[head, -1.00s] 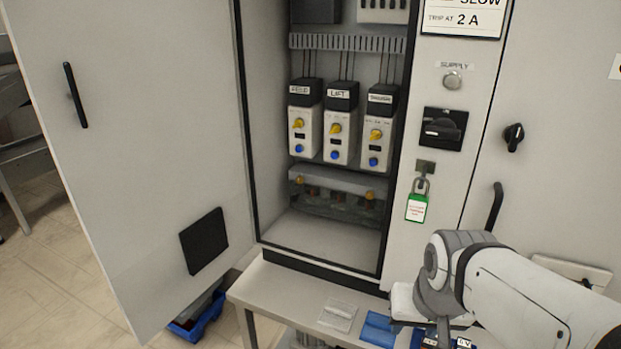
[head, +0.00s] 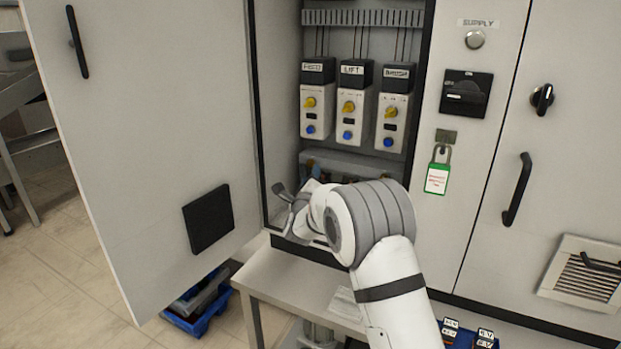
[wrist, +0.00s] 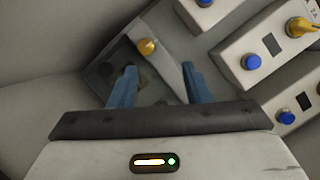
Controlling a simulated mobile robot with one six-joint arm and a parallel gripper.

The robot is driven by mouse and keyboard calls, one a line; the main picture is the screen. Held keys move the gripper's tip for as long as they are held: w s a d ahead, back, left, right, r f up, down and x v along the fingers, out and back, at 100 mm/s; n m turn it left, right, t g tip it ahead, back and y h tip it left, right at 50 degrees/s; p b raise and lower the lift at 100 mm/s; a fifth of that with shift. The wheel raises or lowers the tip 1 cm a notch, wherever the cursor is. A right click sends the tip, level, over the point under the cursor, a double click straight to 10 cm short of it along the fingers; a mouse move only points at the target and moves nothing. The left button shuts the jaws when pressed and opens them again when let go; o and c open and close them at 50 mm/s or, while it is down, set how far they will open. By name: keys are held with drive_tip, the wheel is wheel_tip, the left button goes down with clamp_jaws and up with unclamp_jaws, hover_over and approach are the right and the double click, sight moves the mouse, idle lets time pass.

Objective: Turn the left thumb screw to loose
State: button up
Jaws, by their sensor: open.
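The left thumb screw (wrist: 147,46) is a small brass-yellow knob at the corner of a grey cover (wrist: 160,75), low in the open cabinet. In the head view the cover (head: 362,163) shows above my arm; most of it and the screws are hidden or too small to tell. My gripper (wrist: 157,86) has its two blue fingers spread apart with nothing between the tips. The screw lies just beyond the fingertips, slightly left of the middle between them, and they do not appear to touch it. In the head view my gripper (head: 284,193) is at the cabinet's lower left.
Three starter units, the left one (head: 314,105) labelled FEED, stand above the cover with yellow knobs and blue buttons. The open door (head: 140,150) is to the left. A green-edged padlock (head: 437,178) hangs at right. A bench (head: 290,275) stands in front below.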

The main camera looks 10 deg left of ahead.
sight(310, 165)
drive_tip(key=shift+w+a+f+m+t+h+p, duration=0.2)
drive_tip(key=shift+w+m, duration=0.45)
drive_tip(key=shift+w, duration=0.65)
drive_tip(key=shift+w+a+f+m+t+h+p, duration=0.15)
drive_tip(key=shift+w+a+m+t+h, duration=0.15)
drive_tip(key=shift+w+m, duration=0.7)
drive_tip(key=shift+w+a+f+m+t+h, duration=0.2)
drive_tip(key=shift+w+m+t, duration=0.15)
drive_tip(key=shift+w, duration=1.2)
